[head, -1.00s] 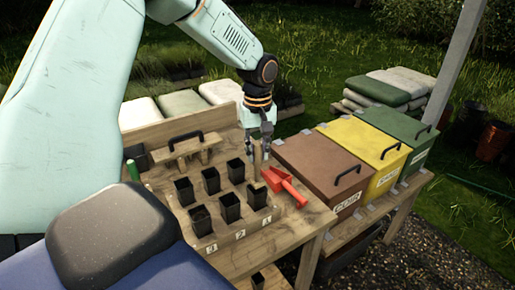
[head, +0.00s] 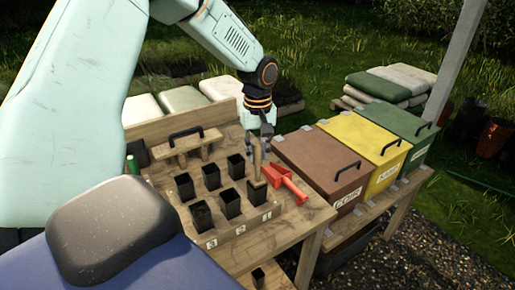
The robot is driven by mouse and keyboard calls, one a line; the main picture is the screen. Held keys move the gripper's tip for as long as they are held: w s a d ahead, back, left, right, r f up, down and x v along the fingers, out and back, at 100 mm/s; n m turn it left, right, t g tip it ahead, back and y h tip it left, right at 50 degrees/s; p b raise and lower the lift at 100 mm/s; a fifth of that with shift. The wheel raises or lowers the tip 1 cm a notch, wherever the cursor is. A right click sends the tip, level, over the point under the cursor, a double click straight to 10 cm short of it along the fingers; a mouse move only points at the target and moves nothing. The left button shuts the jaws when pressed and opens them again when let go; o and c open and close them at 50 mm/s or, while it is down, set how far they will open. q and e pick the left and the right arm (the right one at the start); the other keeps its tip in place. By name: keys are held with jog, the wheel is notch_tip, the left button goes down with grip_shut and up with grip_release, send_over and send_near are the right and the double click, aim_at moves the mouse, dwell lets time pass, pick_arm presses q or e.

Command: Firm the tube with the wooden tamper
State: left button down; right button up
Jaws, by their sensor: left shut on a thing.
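My left gripper (head: 260,143) is shut on the wooden tamper (head: 257,163), a slim upright wooden stick. The tamper's lower end is at the mouth of the black square tube at the front right (head: 257,195), above label 1. I cannot tell how far inside the tube it reaches. Several other black tubes stand in the wooden rack, such as the front middle one (head: 230,205) and the front left one (head: 202,217), with labels 3, 2 and 1 on the front board. My right gripper is not in view.
A red scoop (head: 287,184) lies just right of the tubes. A wooden block with a black handle (head: 187,148) stands behind them. Lidded bins, brown (head: 318,160), yellow (head: 362,140) and green (head: 400,122), line the right side. The bench's front right corner is bare.

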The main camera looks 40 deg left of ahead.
pick_arm(q)
jog(key=shift+f, duration=0.45)
jog(key=shift+f+p, duration=0.55)
jog(key=shift+p, duration=0.4)
dwell(1.5)
jog(key=shift+s+f+p, duration=0.1)
jog(key=shift+p, duration=0.2)
jog(key=shift+f, duration=0.1)
dwell(0.7)
